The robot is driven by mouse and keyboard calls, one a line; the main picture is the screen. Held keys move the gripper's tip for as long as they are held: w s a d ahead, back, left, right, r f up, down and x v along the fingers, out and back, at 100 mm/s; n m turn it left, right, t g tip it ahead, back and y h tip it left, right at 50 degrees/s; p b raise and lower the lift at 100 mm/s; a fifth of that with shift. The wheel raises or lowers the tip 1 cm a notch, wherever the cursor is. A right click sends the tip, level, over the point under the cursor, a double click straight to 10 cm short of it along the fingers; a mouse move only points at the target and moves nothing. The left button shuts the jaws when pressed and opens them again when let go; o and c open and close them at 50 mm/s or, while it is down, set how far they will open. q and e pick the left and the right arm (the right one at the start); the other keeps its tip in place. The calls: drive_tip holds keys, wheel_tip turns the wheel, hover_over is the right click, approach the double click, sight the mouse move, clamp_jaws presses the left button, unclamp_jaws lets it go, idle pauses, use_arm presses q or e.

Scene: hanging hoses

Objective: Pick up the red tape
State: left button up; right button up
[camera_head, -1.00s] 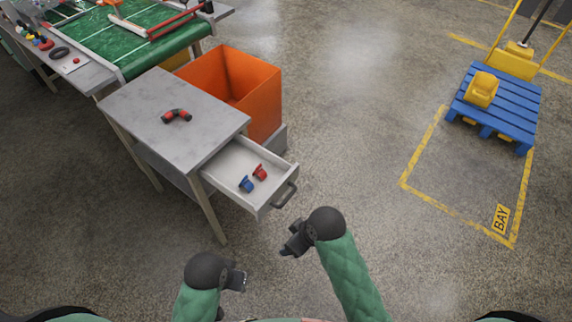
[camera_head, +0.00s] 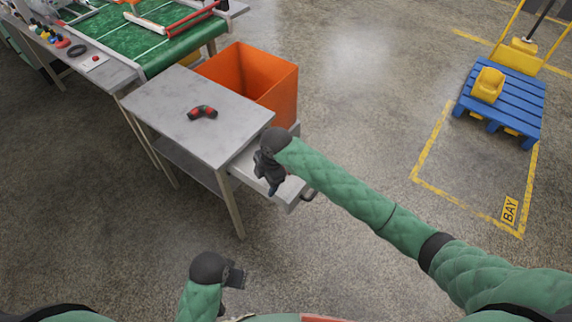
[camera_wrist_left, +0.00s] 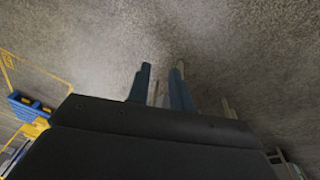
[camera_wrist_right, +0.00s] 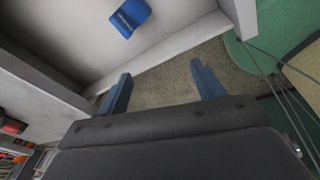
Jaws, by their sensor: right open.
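The red tape is hidden in the head view behind my right gripper (camera_head: 271,186), which is over the open drawer (camera_head: 291,194). In the right wrist view my right gripper (camera_wrist_right: 161,74) is open and empty, with its fingers near the drawer's wall (camera_wrist_right: 160,48). A blue tape (camera_wrist_right: 130,16) lies on the drawer floor at the top of that view; no red tape shows inside the drawer there. My left gripper (camera_head: 238,277) is low over the floor, away from the table; its fingers (camera_wrist_left: 161,68) are a little apart with nothing between them.
The grey table (camera_head: 180,105) carries a black-and-red elbow piece (camera_head: 203,112). An orange bin (camera_head: 275,85) stands behind the drawer. A blue pallet (camera_head: 500,105) stands far right, with clear floor between.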

drive_tip(key=w+d+r+n, duration=0.1)
drive_tip(key=w+d, duration=0.1)
drive_tip(key=w, duration=0.1)
drive_tip(key=w+d+r+n+h, duration=0.1)
drive_tip(key=w+d, duration=0.1)
drive_tip(key=w, duration=0.2)
drive_tip(key=w+d+n+h, duration=0.1)
drive_tip(key=w+n, duration=0.1)
drive_tip(key=w, duration=0.1)
drive_tip(key=shift+w+d+r+p, duration=0.3)
drive_tip(key=shift+d+r+p, duration=0.05)
drive_tip(key=shift+d+r, duration=0.05)
drive_tip(key=shift+w+d+r, duration=0.1)
drive_tip(key=shift+w+d, duration=0.25)
drive_tip(key=shift+w, duration=0.1)
drive_tip(key=shift+f+n+p, duration=0.3)
drive_tip(key=shift+f+p, duration=0.1)
drive_tip(key=shift+f, duration=0.9)
drive_tip(key=f+p, duration=0.1)
drive_tip(key=f, duration=0.1)
drive_tip(key=f+p, duration=0.1)
drive_tip(key=f, duration=0.1)
drive_tip(key=shift+s, duration=0.4)
drive_tip(key=shift+f, duration=0.55)
use_arm(q)
wheel_tip(320, 180, down, 13)
drive_tip(key=shift+a+r, duration=0.15)
drive_tip(key=shift+a, duration=0.3)
use_arm(e)
drive_tip(key=shift+d, duration=0.1)
